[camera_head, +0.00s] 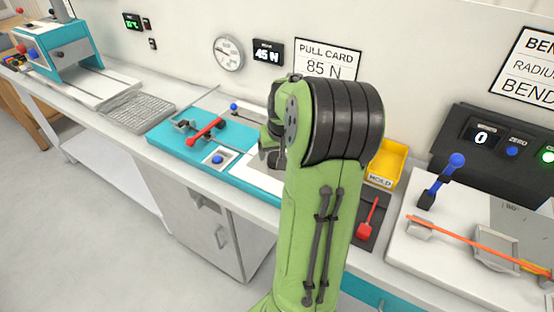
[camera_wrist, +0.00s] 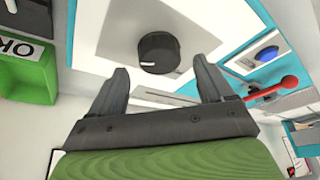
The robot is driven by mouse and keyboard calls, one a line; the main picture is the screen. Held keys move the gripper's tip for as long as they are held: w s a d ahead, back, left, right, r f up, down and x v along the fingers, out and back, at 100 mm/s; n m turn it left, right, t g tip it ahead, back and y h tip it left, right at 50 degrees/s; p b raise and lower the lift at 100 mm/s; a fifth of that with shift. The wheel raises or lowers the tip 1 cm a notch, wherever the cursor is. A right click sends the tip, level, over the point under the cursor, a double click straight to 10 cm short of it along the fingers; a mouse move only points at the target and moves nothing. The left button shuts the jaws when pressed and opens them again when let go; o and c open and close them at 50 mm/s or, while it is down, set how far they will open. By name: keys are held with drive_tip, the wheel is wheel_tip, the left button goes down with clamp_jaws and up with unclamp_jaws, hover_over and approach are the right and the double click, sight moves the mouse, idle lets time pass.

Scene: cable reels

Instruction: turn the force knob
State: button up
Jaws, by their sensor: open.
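In the head view, my green arm hides the knob and most of the gripper. The force display (camera_head: 268,53) on the wall reads 45 N. The pull card (camera_head: 326,63) beside it reads 85 N.
A teal fixture with a red lever (camera_head: 206,131) and a blue button (camera_head: 218,159) lies left of my arm. A green tray (camera_wrist: 38,80) shows at the wrist view's left.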

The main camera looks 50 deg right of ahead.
sight(276, 156)
drive_tip(key=x, duration=0.3)
drive_tip(key=c, duration=1)
drive_tip(key=shift+m, duration=0.3)
drive_tip(key=m+g, duration=0.1)
drive_tip(key=m, duration=0.2)
drive_tip(key=m+g+h, duration=0.1)
drive_tip(key=m, duration=0.2)
drive_tip(key=shift+w+a, duration=0.2)
drive_tip(key=m+g, duration=0.1)
drive_tip(key=m, duration=0.2)
drive_tip(key=shift+r+m+g+h, duration=0.1)
drive_tip(key=shift+m+g+h, duration=0.2)
drive_tip(key=shift+m+g, duration=0.1)
drive_tip(key=shift+w+m+g+p, duration=0.15)
drive_tip(key=shift+m+g+p, duration=0.35)
drive_tip(key=shift+m, duration=1.1)
